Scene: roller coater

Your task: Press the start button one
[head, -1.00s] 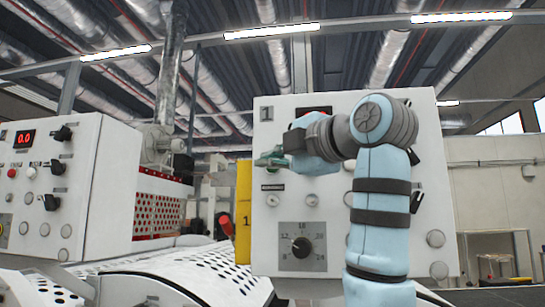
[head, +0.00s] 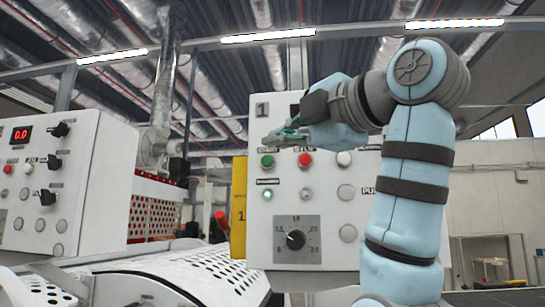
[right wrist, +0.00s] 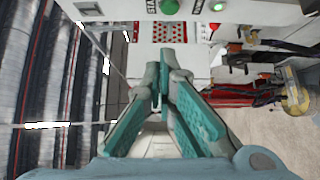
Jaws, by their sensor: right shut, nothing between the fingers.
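The green start button (head: 267,160) sits at the upper left of the white control panel (head: 262,225) marked 1. It shows uncovered below my right gripper (head: 276,138). The gripper's fingers point left in front of the panel, just above the button and its label, and are apart from the button. In the right wrist view, the green button (right wrist: 169,7) is at the top edge, beyond the fingertips (right wrist: 163,78). My right gripper is shut and empty. My left gripper does not show.
A red button (head: 304,159) and a white button (head: 344,158) stand to the right of the green one. Below are a dial (head: 296,240) and several round grey buttons. A yellow plate (head: 238,207) sticks out at the panel's left edge. Another control box (head: 90,185) stands left.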

